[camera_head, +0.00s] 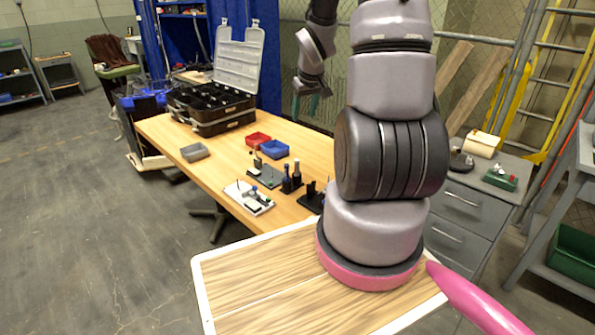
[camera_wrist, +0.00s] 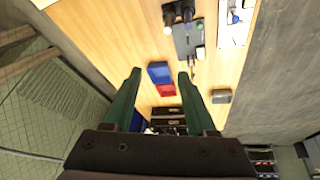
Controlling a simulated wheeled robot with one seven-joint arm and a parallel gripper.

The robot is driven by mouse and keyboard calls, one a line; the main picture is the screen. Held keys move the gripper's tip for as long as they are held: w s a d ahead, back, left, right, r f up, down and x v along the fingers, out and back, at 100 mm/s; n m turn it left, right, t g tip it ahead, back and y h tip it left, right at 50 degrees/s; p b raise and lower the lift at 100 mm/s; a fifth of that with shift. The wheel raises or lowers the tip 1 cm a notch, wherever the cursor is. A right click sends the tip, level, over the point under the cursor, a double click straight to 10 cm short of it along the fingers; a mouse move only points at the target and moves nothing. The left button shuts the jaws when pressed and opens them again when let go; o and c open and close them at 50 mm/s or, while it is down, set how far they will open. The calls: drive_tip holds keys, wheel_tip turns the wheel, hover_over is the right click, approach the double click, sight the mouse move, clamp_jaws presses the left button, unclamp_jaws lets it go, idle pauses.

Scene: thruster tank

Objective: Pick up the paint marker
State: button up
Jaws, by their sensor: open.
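My gripper (camera_head: 311,88) is raised above the back of the wooden table, well apart from the things on it. In the wrist view its two green fingers (camera_wrist: 159,74) are spread with nothing between them. Small bottle-like and pen-like items stand or lie at the table's near end. They include dark upright bottles (camera_head: 292,179) and small pieces on a white board (camera_head: 248,198). They are too small for me to tell which one is the paint marker. The dark mat (camera_wrist: 186,40) and the white board (camera_wrist: 233,24) also show at the top of the wrist view.
An open black case (camera_head: 212,108) stands at the far end. A grey drawer cabinet (camera_head: 470,215) is at right. Bare wood lies between the grey bin and the white board.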

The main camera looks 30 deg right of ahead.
sight(298, 160)
drive_tip(key=shift+n+y, duration=0.6)
drive_tip(key=shift+y, duration=0.1)
drive_tip(key=s+x, duration=0.1)
drive_tip(key=x, duration=0.6)
drive_tip(key=s+f+x, duration=0.1)
drive_tip(key=x, duration=0.6)
drive_tip(key=s+x, duration=0.1)
drive_tip(key=x, duration=0.7)
drive_tip(key=shift+s+d+f, duration=0.25)
drive_tip(key=shift+d+f, duration=0.05)
drive_tip(key=shift+d, duration=0.05)
clamp_jaws()
